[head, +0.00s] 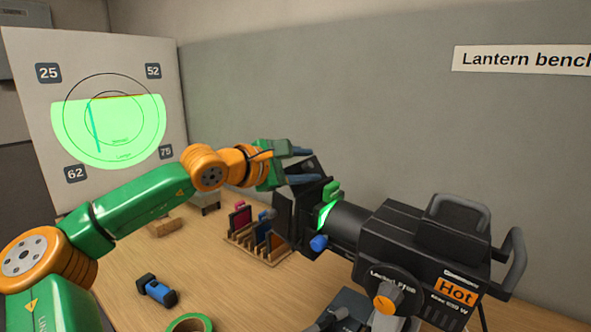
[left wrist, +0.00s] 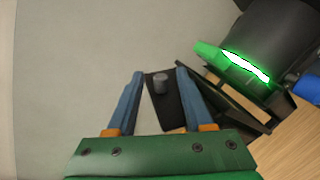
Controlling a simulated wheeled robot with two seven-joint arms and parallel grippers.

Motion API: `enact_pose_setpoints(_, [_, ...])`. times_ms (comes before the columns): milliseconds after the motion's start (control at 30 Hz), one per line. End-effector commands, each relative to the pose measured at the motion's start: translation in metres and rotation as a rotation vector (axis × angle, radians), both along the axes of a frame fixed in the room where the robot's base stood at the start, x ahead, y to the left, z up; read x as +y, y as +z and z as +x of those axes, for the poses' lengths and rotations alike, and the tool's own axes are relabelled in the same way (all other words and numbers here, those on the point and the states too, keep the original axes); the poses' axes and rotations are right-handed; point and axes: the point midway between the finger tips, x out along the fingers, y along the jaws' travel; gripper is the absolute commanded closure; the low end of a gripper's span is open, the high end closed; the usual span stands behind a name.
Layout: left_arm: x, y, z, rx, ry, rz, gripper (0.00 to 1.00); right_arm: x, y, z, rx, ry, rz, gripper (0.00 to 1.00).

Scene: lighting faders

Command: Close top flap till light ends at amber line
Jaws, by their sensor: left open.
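The lantern (head: 410,250) is a black spotlight on the bench at right, its front facing the screen (head: 110,55). Its top flap (head: 305,171) is a black plate standing out at the front end. In the left wrist view the flap (left wrist: 168,112) carries a short grey knob (left wrist: 160,83). My left gripper (head: 312,165) is open at the flap; the knob shows between the blue fingers in the left wrist view (left wrist: 160,73). I cannot tell whether they touch it. The green light (head: 120,135) is round with a flat top edge. A thin orange-red line (head: 122,96) lies along that edge. My right gripper is out of view.
A wooden rack of coloured filters (head: 258,250) stands below the lantern's front. An orange "Hot" label (head: 457,291) marks the lantern.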

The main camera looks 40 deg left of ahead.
Motion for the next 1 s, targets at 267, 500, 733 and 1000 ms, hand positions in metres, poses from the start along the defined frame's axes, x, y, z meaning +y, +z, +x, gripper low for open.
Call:
enact_pose_setpoints(267, [0.0, 0.002, -0.036, -0.005, -0.001, 0.0, 0.48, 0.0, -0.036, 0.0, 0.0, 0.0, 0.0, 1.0])
enact_pose_setpoints(500, [0.001, 0.011, -0.058, -0.002, -0.002, -0.001, 0.48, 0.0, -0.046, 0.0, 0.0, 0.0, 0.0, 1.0])
enact_pose_setpoints(733, [0.001, 0.013, -0.059, 0.0, -0.003, -0.001, 0.48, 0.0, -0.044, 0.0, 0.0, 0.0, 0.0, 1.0])
enact_pose_setpoints(1000, [0.001, 0.012, -0.059, 0.0, -0.003, -0.001, 0.48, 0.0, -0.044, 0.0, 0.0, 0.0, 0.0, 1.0])
